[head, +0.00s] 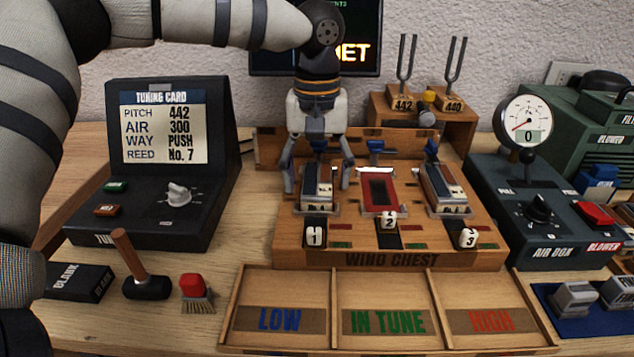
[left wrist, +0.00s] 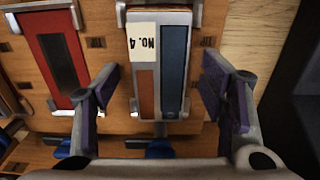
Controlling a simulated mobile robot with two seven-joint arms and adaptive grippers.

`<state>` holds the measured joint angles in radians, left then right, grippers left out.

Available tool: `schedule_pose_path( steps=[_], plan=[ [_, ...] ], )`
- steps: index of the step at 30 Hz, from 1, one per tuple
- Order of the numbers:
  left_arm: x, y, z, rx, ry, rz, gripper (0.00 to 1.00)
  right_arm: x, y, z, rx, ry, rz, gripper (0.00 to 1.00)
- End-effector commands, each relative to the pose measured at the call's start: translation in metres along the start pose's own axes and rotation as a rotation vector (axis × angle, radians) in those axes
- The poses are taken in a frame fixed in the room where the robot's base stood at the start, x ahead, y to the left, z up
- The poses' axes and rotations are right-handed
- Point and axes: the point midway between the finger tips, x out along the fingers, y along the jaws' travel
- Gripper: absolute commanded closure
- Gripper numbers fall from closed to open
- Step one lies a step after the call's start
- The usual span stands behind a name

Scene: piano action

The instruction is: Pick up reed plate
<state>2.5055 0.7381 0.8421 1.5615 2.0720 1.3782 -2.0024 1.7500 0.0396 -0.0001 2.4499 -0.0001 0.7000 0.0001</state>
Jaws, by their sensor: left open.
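A reed plate (head: 317,192) with a metal frame lies in slot 1 of the wooden wind chest (head: 395,261). In the left wrist view this reed plate (left wrist: 172,62) shows a label "NO. 4", upside down, with a copper and a blue-grey strip. My left gripper (head: 318,180) points down over it. It is open, with one finger on each side of the plate and visible gaps between. It also shows in the left wrist view (left wrist: 162,98). Another reed plate (head: 445,183) lies in slot 3. Slot 2 shows a red bed (head: 379,190) with a dark opening. My right gripper is not in view.
A tray (head: 334,341) marked LOW, IN TUNE and HIGH lies empty in front. The tuning card (head: 163,127) reads reed No. 7. The air box (head: 545,215) stands right, tuning forks (head: 406,62) behind.

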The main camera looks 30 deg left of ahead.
Motion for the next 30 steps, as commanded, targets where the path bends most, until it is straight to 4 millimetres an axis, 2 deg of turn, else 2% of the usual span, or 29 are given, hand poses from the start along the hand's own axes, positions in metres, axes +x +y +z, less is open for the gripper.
schedule_pose_path(
  steps=[4,11,19,23,26,30],
  plan=[
    [-0.001,0.000,0.000,0.000,0.001,0.000,0.37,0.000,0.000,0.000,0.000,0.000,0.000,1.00],
    [-0.001,0.000,0.000,0.000,0.001,0.000,0.89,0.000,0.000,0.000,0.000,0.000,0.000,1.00],
    [-0.002,0.000,0.000,0.000,0.001,0.000,0.90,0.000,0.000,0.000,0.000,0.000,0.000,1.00],
    [-0.012,0.000,-0.001,-0.001,0.003,0.001,0.90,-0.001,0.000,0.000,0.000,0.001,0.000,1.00],
    [-0.031,0.001,-0.001,-0.001,0.004,0.004,0.90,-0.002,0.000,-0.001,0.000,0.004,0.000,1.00],
    [-0.073,-0.003,0.029,0.003,0.012,0.009,0.90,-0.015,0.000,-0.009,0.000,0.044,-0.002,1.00]
  ],
)
